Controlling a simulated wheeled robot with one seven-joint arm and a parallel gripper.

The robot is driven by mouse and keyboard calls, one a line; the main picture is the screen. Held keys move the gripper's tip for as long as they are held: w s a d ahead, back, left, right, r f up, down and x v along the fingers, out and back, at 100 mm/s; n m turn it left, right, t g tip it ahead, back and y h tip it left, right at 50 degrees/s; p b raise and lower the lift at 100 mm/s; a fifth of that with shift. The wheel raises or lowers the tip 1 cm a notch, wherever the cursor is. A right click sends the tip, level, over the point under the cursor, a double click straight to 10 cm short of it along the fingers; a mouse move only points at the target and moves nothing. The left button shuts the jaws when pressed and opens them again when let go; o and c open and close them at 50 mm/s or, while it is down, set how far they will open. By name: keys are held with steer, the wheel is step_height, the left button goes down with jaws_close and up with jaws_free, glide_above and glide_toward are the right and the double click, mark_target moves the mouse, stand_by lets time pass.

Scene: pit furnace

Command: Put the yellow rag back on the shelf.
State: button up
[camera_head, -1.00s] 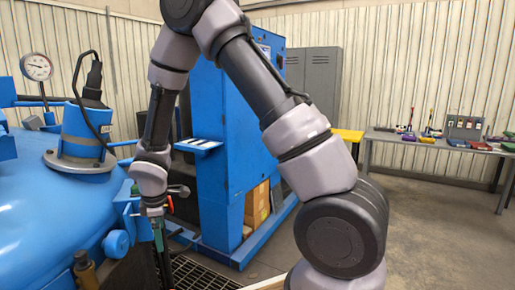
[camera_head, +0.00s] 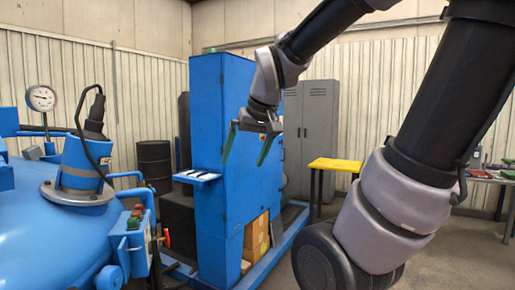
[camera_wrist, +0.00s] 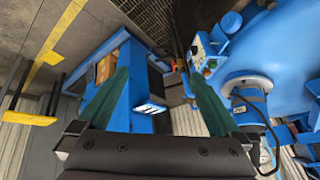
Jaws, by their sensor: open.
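I cannot make out a yellow rag in either view. My gripper (camera_head: 244,160) is open and empty, raised in front of the tall blue cabinet (camera_head: 212,110), with its green fingers spread and pointing down. In the wrist view my gripper (camera_wrist: 160,76) also shows nothing between its fingers. A small blue shelf (camera_head: 219,177) with white strips on it juts from the cabinet, below and left of my gripper; it also shows in the wrist view (camera_wrist: 150,109). I cannot tell whether this is the task's shelf.
A yellow-topped table (camera_head: 335,165) stands right of the cabinet. A blue tank (camera_head: 50,235) with a gauge (camera_head: 41,98) and a control box (camera_head: 130,247) fills the left. Cardboard boxes (camera_head: 255,236) sit low in the cabinet. Grey lockers (camera_head: 320,125) stand behind.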

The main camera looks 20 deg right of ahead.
steer(key=s+d+r+m+t, duration=0.1)
steer(key=s+r+m, duration=0.1)
steer(key=s, duration=0.3)
steer(key=shift+s+r+m+y, duration=0.3)
steer(key=shift+r+m, duration=0.05)
steer(key=shift+m, duration=0.25)
